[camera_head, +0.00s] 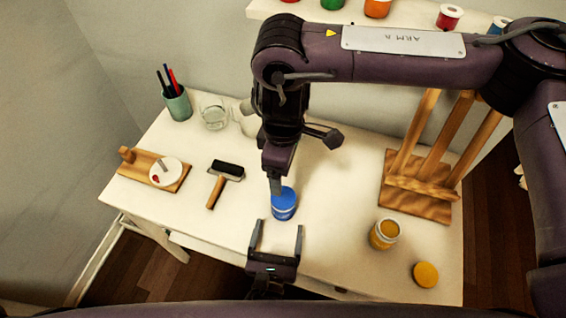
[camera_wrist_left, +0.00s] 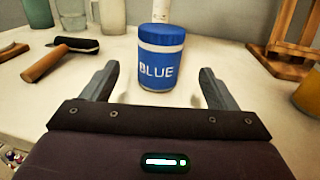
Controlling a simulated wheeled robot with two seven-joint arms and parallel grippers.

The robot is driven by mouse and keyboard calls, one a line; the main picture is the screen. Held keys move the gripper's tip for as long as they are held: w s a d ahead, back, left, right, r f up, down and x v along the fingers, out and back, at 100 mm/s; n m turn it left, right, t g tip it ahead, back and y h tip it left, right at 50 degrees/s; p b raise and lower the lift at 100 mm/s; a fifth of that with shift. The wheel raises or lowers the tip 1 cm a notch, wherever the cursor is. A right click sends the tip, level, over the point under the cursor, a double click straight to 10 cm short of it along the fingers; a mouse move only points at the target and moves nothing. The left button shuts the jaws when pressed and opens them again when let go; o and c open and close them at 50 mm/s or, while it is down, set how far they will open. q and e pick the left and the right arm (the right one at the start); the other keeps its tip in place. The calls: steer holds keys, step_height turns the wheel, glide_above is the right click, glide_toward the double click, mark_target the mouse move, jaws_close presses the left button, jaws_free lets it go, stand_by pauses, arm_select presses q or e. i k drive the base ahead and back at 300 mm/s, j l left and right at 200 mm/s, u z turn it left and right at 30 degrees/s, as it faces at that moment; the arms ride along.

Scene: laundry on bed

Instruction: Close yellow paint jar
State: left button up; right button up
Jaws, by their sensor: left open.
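The yellow paint jar (camera_head: 384,233) stands upright and uncovered near the table's front right; part of it shows at the right edge of the left wrist view (camera_wrist_left: 309,97). Its yellow lid (camera_head: 425,274) lies flat on the table, right and nearer the front edge. My left gripper (camera_head: 277,227) is open and empty at the table's front edge, facing the blue paint jar (camera_head: 284,207). That jar, lid on, stands ahead of the fingers in the left wrist view (camera_wrist_left: 162,62). My right gripper (camera_head: 275,185) points down by the blue jar's top in the head view; its fingers overlap, hiding its opening.
A wooden easel (camera_head: 415,203) stands behind the yellow jar. A brayer (camera_head: 223,180), a wooden board (camera_head: 140,169), a pen cup (camera_head: 178,104) and a glass (camera_head: 213,115) are on the left. A shelf (camera_head: 270,10) holds paint jars. Bare table lies between the blue and yellow jars.

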mark_target(387, 232)
steer(key=k+j, duration=0.1)
steer(key=k, duration=0.4)
steer(key=k+j, duration=0.15)
steer(key=k, duration=0.35)
